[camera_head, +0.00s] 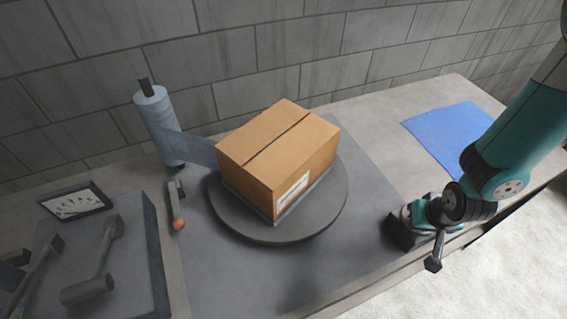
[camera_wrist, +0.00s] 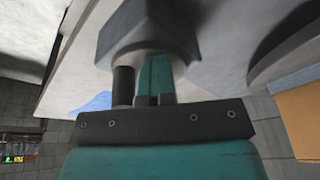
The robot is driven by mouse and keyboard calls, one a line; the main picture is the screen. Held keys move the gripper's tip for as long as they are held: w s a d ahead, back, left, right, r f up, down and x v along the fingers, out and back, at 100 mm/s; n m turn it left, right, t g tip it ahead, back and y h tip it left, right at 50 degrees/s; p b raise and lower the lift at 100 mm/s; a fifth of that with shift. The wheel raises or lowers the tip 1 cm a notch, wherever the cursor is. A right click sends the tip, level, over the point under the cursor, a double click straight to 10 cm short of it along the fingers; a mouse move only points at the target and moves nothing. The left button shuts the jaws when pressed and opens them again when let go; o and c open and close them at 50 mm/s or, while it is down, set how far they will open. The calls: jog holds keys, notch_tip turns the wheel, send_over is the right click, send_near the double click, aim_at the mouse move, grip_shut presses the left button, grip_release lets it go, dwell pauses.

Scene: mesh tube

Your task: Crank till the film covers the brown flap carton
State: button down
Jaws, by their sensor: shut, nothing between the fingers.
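The brown flap carton (camera_head: 275,150) sits on the round grey turntable (camera_head: 235,222). A pale blue film roll (camera_head: 156,115) stands behind it at left. A strip of film (camera_head: 195,148) runs from the roll to the carton. A thin blue-grey band shows along the carton's bottom edge; the upper sides are bare cardboard. My gripper (camera_wrist: 155,85) is shut and empty, close to a dark block (camera_wrist: 150,35) in the wrist view. In the head view its fingertips are hidden. A dark block (camera_head: 400,237) is there at the table's front edge. I cannot tell whether they touch.
A lever with an orange knob (camera_head: 178,224) lies left of the turntable. A blue sheet (camera_head: 455,133) lies at back right. A block wall (camera_head: 230,50) closes the back.

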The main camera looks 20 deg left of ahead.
jog(key=s+d+f+g, duration=0.2)
jog(key=s+d+g, duration=0.1)
jog(key=s+d, duration=0.3)
notch_tip(320, 180, up, 9)
jog(key=w+p, duration=0.2)
jog(key=p, duration=0.5)
jog(key=shift+h, duration=0.4)
